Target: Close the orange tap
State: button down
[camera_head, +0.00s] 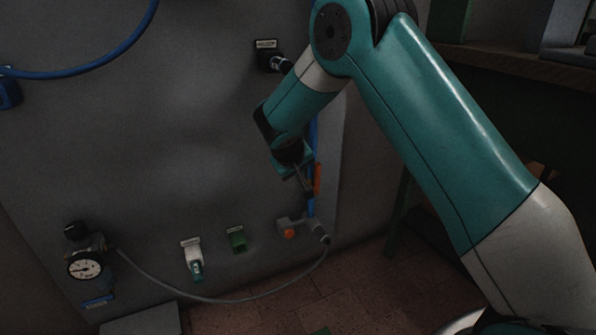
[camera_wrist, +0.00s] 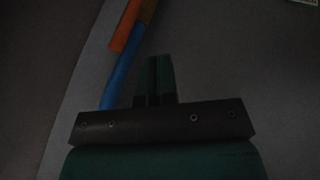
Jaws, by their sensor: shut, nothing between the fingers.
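A long orange handle (camera_head: 318,178), which looks like the tap's lever, lies along a blue pipe (camera_head: 313,135) on the grey panel. In the wrist view the handle (camera_wrist: 125,27) is at the top left, in line with the blue pipe (camera_wrist: 122,72). My gripper (camera_head: 305,187) is shut and empty, pointing down just left of the handle in the head view. In the wrist view my fingertips (camera_wrist: 159,62) are together, to the right of the pipe, with a visible gap. The tap's body and pivot are hard to make out.
A grey fitting with a round orange knob (camera_head: 289,234) sits below, with a grey hose (camera_head: 230,300) running to a pressure gauge (camera_head: 85,267). A green-tipped white fitting (camera_head: 193,259) and a green block (camera_head: 237,239) are on the panel. A black fitting (camera_head: 268,58) is above.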

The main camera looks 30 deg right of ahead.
aim_at(317, 179)
jog(key=w+d+f+b, duration=0.1)
jog(key=d, duration=0.1)
jog(key=w+d+f+b, duration=0.1)
jog(key=d+f, duration=0.1)
jog(key=w+d+f+b, duration=0.1)
jog(key=d, duration=0.1)
jog(key=shift+w+d+f, duration=0.1)
jog(key=shift+w+f, duration=0.15)
jog(key=shift+f, duration=0.1)
jog(key=shift+r, duration=0.15)
